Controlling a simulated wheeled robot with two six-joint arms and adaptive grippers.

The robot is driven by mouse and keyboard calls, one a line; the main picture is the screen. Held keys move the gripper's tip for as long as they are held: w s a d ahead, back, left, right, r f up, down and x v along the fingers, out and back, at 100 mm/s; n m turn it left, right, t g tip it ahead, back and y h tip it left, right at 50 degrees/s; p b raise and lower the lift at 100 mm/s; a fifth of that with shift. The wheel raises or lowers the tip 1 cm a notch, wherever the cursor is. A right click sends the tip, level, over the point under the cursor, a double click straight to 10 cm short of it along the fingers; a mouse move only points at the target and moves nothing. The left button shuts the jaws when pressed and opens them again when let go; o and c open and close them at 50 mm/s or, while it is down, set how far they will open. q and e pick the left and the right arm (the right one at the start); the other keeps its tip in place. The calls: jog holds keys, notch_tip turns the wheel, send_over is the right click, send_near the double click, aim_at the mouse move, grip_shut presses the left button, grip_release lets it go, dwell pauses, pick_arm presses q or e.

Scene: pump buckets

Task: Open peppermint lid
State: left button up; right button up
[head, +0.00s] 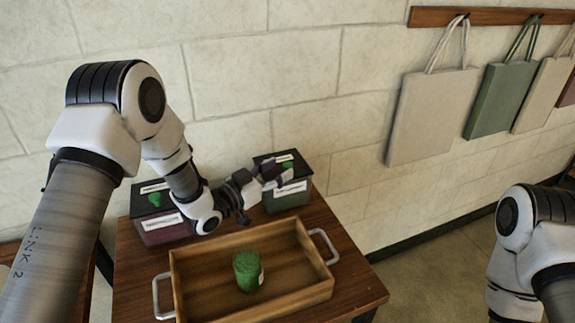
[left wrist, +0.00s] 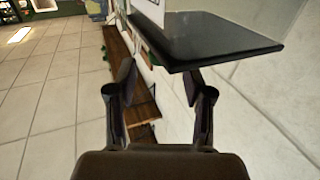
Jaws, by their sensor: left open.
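Two boxes with black lids stand at the back of the wooden table in the head view. The right box is green (head: 287,203), with a black lid (head: 263,159) and white labels too small to read. The left box is dark red (head: 160,236), with its own black lid (head: 140,208). Both lids look closed. My left gripper (head: 268,178) is at the front left of the green box, partly covering it. In the left wrist view its fingers (left wrist: 160,76) are apart with nothing between them, and a black lid (left wrist: 222,42) lies just beyond them. Contact is unclear.
A wooden tray (head: 196,301) with metal handles stands on the table (head: 350,285), holding a green cylinder (head: 247,271). A stone wall is close behind the boxes. Bags (head: 430,115) hang at the right. My right arm shows at the right edge, its gripper out of frame.

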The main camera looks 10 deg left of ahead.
aim_at(288, 164)
pick_arm(q)
jog(key=x, duration=0.4)
grip_shut()
